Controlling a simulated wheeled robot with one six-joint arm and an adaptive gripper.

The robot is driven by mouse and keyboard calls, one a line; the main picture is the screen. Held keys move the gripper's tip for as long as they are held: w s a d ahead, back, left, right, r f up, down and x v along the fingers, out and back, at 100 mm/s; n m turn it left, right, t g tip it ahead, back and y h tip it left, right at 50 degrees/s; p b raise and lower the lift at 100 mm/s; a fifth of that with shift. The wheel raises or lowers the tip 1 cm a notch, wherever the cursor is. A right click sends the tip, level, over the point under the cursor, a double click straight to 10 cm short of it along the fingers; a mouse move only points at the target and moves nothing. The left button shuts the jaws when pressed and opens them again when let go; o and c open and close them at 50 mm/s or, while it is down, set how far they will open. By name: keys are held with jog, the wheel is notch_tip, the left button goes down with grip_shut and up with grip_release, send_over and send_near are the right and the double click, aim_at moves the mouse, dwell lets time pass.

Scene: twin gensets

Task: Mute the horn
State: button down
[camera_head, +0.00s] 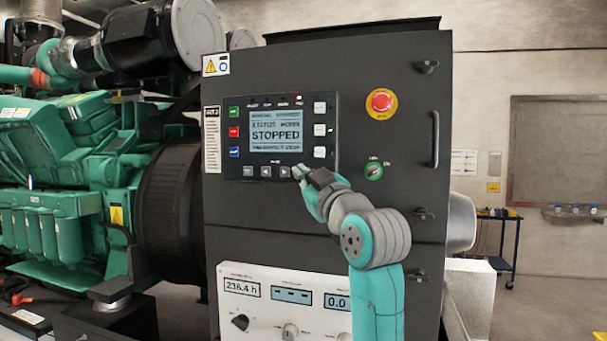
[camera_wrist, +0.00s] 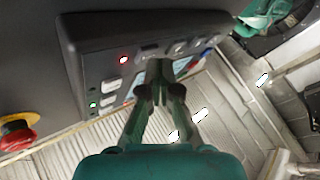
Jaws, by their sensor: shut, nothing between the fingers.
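The control panel (camera_head: 330,170) on the dark cabinet has a lit screen (camera_head: 276,131) reading STOPPED. Green, red and blue buttons (camera_head: 234,132) run down its left side and white buttons (camera_head: 320,130) down its right. Small grey buttons (camera_head: 266,171) line its bottom edge; the labels are too small to read, so I cannot tell which one mutes the horn. My gripper (camera_head: 299,172) is shut and empty, its tips by the right end of that bottom row, partly covering it. In the wrist view my gripper (camera_wrist: 160,92) overlaps the panel (camera_wrist: 112,68); contact cannot be told.
The green engine (camera_head: 60,170) stands left. A blue trolley (camera_head: 497,238) is at the right.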

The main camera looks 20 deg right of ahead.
jog(key=shift+w+d, duration=0.2)
jog(key=shift+w, duration=0.05)
dwell(0.3)
jog(key=shift+s+a, duration=0.55)
jog(key=shift+s, duration=0.2)
jog(key=s+a, duration=0.3)
jog(key=s, duration=0.2)
jog(key=shift+a, duration=0.25)
dwell(0.4)
dwell(0.4)
